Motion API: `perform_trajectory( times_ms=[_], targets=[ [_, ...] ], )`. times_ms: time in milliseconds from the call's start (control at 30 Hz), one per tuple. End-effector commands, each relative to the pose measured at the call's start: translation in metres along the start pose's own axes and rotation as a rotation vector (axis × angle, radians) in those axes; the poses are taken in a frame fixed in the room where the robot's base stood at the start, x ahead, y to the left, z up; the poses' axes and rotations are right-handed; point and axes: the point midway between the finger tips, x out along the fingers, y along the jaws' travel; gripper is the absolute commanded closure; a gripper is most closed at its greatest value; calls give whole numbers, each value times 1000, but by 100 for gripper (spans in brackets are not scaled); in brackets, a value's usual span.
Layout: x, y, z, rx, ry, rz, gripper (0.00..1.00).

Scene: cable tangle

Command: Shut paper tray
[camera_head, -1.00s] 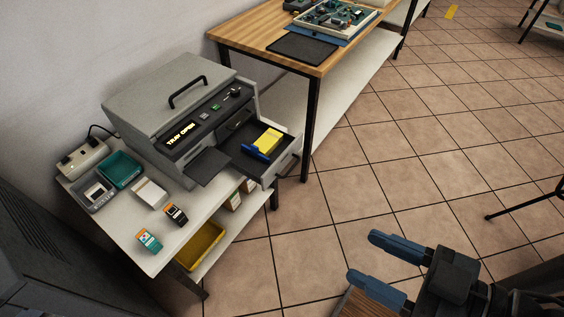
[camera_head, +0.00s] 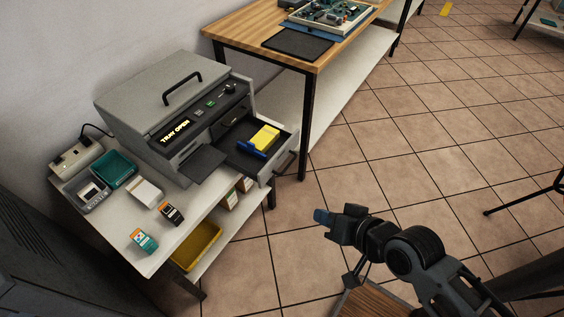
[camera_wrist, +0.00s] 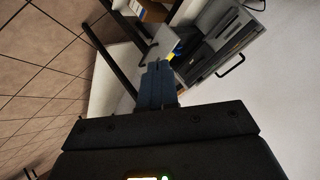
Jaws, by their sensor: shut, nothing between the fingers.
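The grey printer (camera_head: 165,98) stands on a white table against the wall, its display lit with "TRAY OPEN". Its dark paper tray (camera_head: 279,150) is pulled out on the right side of the front. A yellow block with a blue part (camera_head: 262,138) lies in the tray. My gripper (camera_head: 322,216) is over the floor, to the lower right of the tray and apart from it. Its blue fingers are shut and empty. In the wrist view the shut fingers (camera_wrist: 157,84) point toward the printer (camera_wrist: 222,38), which appears sideways there.
The white table (camera_head: 165,245) also holds a teal bin (camera_head: 117,169), a power strip (camera_head: 76,158), a white pad (camera_head: 145,193) and small cartridges (camera_head: 144,241). A yellow bin (camera_head: 197,246) sits below. A wooden workbench (camera_head: 310,57) stands behind. Tiled floor is clear between.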

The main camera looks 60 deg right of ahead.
Motion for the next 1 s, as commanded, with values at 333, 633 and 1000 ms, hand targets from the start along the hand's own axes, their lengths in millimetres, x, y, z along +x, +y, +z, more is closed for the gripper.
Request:
perform_trajectory(
  times_ms=[333,633,1000],
  targets=[
    [93,34,-74,506,-149,20,100],
    [109,43,-114,681,-229,-10,100],
    [156,39,-105,685,-234,-11,100]
  ],
)
